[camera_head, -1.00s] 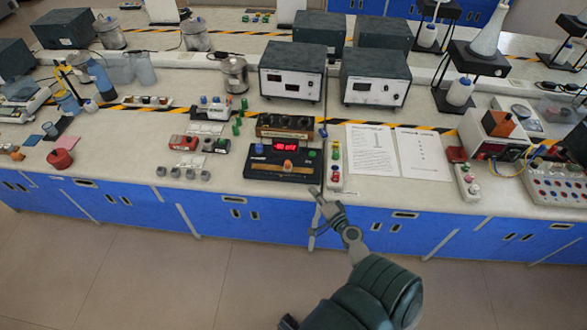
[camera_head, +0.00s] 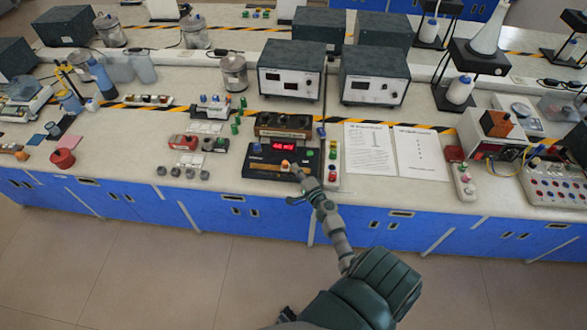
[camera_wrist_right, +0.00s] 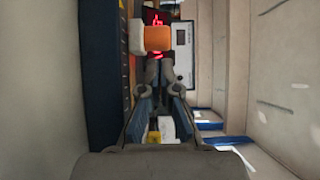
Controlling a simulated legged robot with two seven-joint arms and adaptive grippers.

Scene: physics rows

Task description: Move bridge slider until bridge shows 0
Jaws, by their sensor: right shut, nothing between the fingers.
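The bridge (camera_head: 262,166) is a black box with a lit red display (camera_head: 283,146) near the front edge of the bench. Its digits are too small to read surely. The orange slider (camera_head: 285,164) sits on its front part. In the right wrist view the orange slider (camera_wrist_right: 158,38) is just beyond the fingertips, with part of the red display above it. My right gripper (camera_head: 296,168) is shut and empty, at the bridge's front right, close beside the slider; I cannot tell if it touches. It also shows in the wrist view (camera_wrist_right: 158,68). My left gripper is not in view.
A dial box (camera_head: 284,125) stands behind the bridge, and a narrow button strip (camera_head: 332,165) stands to its right. Paper sheets (camera_head: 370,149) lie farther right. Small weights (camera_head: 183,173) stand to the left. The floor in front is clear.

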